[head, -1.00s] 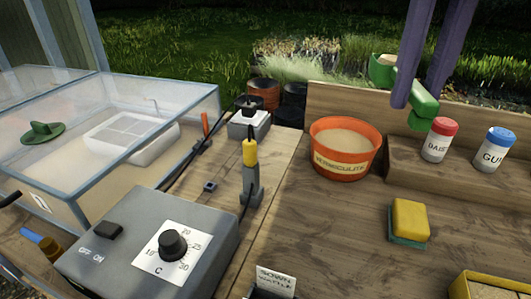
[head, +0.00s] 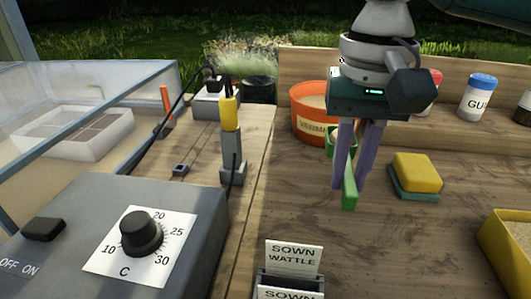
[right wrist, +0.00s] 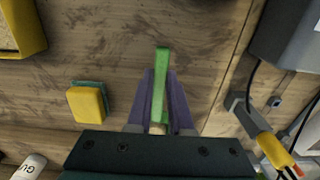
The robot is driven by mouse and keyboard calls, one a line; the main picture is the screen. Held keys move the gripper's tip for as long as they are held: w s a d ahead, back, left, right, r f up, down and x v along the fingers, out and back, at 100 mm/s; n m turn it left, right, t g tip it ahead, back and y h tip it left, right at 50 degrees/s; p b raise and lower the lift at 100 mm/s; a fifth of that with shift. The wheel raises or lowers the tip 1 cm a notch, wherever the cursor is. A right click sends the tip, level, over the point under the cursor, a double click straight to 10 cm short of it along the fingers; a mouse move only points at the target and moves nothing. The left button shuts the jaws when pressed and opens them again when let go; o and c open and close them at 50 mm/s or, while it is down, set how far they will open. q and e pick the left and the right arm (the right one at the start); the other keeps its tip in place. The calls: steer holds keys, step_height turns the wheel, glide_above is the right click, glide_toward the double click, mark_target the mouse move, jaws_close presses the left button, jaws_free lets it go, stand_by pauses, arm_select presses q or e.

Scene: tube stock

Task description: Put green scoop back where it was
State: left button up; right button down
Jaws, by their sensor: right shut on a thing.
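The green scoop (head: 349,192) is held in my right gripper (head: 352,186), whose purple fingers are closed on its handle. The scoop is upright to slightly tilted, low over the bench in front of the orange tub. I cannot tell whether its handle end touches the wood. Its bowl shows partly behind the fingers. In the right wrist view the green handle (right wrist: 162,68) sticks out between the fingers (right wrist: 161,100). The orange vermiculite tub (head: 305,125) stands behind and left, partly hidden by my gripper. My left gripper is not in view.
A yellow sponge on a green pad (head: 415,172) lies to the right. Sown-wattle labels (head: 294,257) stand in front, and a yellow tray (head: 497,240) is at the right edge. The control box (head: 110,240) and a yellow-handled tool in a stand (head: 231,115) are left. Bare bench lies between.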

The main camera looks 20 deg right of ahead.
mark_target(336, 223)
step_height(336, 223, down, 6)
steer(key=shift+r+b, duration=0.2)
steer(key=shift+b, duration=0.45)
steer(key=shift+f, duration=0.25)
steer(key=c, duration=0.8)
jaws_free()
steer(key=shift+f, duration=0.1)
step_height(336, 223, up, 11)
steer(key=p, duration=0.2)
steer(key=shift+p, duration=0.4)
steer(key=shift+r, duration=0.65)
